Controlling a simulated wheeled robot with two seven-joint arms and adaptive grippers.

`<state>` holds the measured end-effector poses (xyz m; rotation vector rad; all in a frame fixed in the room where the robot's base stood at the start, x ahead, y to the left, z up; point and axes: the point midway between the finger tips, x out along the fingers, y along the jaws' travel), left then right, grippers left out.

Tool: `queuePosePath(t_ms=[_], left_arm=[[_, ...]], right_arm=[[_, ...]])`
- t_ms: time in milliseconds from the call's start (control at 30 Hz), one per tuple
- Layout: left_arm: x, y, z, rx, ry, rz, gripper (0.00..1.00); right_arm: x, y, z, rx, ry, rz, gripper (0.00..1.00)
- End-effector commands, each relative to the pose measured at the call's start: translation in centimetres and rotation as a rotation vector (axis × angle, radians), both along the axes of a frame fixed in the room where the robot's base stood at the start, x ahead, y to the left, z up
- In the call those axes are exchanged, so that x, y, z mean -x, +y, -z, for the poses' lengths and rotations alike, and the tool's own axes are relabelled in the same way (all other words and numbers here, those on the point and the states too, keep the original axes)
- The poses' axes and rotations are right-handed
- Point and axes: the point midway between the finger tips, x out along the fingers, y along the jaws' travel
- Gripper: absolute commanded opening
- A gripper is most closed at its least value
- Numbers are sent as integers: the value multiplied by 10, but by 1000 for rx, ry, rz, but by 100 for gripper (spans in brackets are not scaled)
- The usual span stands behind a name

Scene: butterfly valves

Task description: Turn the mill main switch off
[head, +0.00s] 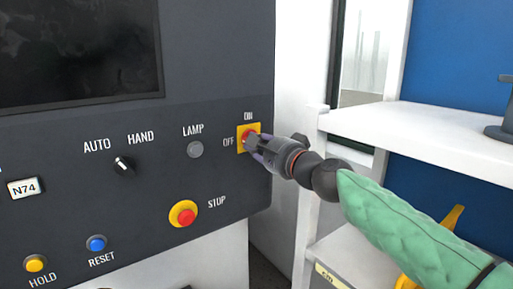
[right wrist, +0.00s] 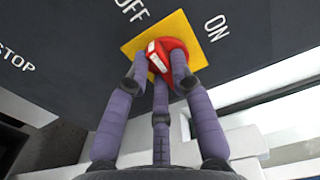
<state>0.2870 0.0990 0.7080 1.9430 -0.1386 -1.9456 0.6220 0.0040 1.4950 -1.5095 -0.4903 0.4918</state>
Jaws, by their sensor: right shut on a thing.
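The mill main switch (head: 249,137) is a red rotary knob on a yellow square plate at the right edge of the dark control panel. ON is printed above it and OFF to its left. My right gripper (head: 258,147) comes in from the right and is shut on the knob. In the right wrist view the purple fingers (right wrist: 160,80) close around the red knob (right wrist: 167,60), over the yellow plate (right wrist: 195,33). A white bar shows on the knob's face; I cannot tell for certain which label it points at. My left gripper is not in view.
The panel also carries a red STOP button (head: 184,215), a LAMP button (head: 195,149), an AUTO/HAND selector (head: 123,166), a blue RESET button (head: 96,244) and a yellow HOLD button (head: 35,264). A white shelf (head: 420,130) stands right of the panel, close above my right arm.

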Motion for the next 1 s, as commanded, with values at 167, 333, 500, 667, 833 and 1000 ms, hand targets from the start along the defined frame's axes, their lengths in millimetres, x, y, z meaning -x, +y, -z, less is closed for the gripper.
queuePosePath(t_ms=[167,333,500,667,833,1000], left_arm=[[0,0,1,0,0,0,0],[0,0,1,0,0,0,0],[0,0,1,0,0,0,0],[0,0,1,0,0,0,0],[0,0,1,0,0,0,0],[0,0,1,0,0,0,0]], right_arm=[[0,1,2,19,-10,-2,0],[0,1,2,21,-12,-2,0],[0,1,2,21,-10,-2,0],[0,1,2,20,-10,-2,48],[0,0,1,18,-11,-1,48],[2,-1,0,18,-12,-1,48]])
